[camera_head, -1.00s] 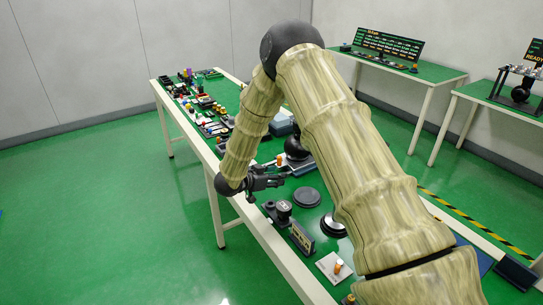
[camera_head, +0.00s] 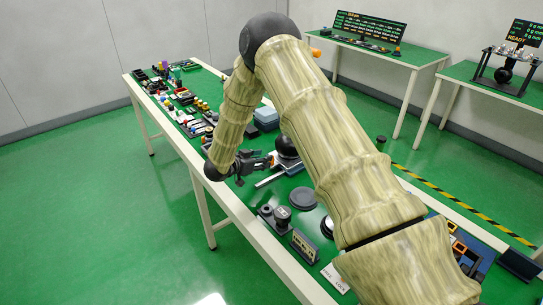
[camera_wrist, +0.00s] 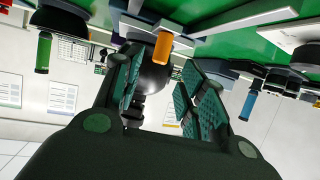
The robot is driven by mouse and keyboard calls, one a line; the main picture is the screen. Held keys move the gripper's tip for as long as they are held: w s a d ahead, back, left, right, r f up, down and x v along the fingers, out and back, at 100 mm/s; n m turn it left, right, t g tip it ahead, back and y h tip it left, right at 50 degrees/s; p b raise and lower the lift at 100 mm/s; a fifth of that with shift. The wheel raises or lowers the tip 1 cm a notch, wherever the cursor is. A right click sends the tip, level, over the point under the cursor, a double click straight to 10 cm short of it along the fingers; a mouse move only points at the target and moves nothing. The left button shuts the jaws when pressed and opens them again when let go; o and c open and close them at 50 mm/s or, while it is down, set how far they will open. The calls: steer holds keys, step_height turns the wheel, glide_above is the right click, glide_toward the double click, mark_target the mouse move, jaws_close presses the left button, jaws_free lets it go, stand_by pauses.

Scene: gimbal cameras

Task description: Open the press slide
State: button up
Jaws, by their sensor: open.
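My gripper (camera_head: 254,163) is over the bench's near edge, beside a dark ball-shaped device (camera_head: 287,148) with a light rail (camera_head: 270,179) next to it. I cannot tell for certain which part is the press slide. In the wrist view, turned upside down, my gripper (camera_wrist: 160,85) has its green-padded fingers apart. An orange cylindrical handle (camera_wrist: 162,47) shows between the fingers, with a dark ball (camera_wrist: 152,76) behind it. No contact with the handle can be made out. Part of the device is hidden by my arm in the head view.
A black round disc (camera_head: 303,199), a small dark fixture (camera_head: 275,217) and a labelled block (camera_head: 305,246) stand on the near part of the bench. Several small items (camera_head: 185,95) crowd the far end. A blue-grey box (camera_head: 265,118) lies behind my forearm.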

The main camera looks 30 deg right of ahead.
steer(key=p+x, duration=0.1)
steer(key=x, duration=0.5)
steer(key=shift+w+d+f, duration=0.1)
steer(key=shift+d+f, duration=0.15)
steer(key=shift+d, duration=0.1)
steer(key=shift+r, duration=0.1)
jaws_close()
